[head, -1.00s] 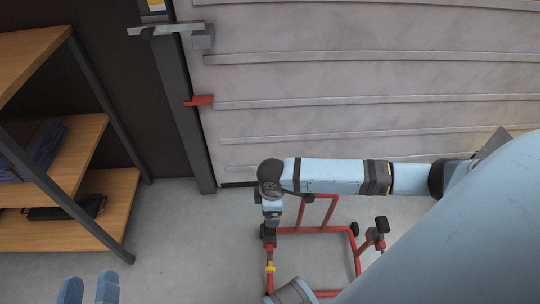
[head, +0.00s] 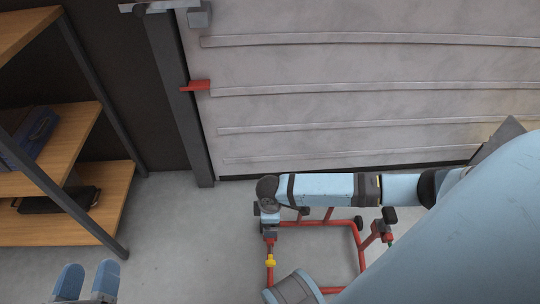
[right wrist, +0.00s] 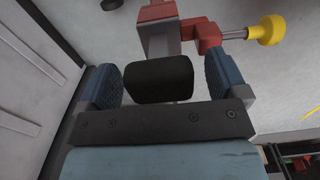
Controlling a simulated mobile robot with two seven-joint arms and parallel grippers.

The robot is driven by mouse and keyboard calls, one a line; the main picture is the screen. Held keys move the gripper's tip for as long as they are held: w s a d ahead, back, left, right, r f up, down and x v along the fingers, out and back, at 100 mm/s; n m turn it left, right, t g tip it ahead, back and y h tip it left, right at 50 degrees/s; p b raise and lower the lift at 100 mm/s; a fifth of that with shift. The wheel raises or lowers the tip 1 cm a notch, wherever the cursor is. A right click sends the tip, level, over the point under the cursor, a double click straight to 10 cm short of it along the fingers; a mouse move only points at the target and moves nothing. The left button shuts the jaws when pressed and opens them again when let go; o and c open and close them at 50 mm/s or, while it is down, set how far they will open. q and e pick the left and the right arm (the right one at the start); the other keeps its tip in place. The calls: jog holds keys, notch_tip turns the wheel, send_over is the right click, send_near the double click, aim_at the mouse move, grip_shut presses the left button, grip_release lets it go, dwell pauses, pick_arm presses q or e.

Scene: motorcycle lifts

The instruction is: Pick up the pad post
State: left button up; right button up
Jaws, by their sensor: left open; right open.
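In the head view my right wrist and hand hang over the left side of the red lift stand (head: 361,256) and hide most of this post. A similar black-topped post (head: 388,216) stands on the stand's right side. My left gripper (head: 88,282) is open and empty at the lower left.
A yellow knob (right wrist: 267,30) sticks out beside the post; it also shows in the head view (head: 270,262). A wooden shelf (head: 75,227) with a dark case (head: 58,200) stands at the left. A grey ribbed door (head: 350,65) closes the back. Floor between shelf and stand is clear.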

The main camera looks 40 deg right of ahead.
jog(key=c, duration=1.1)
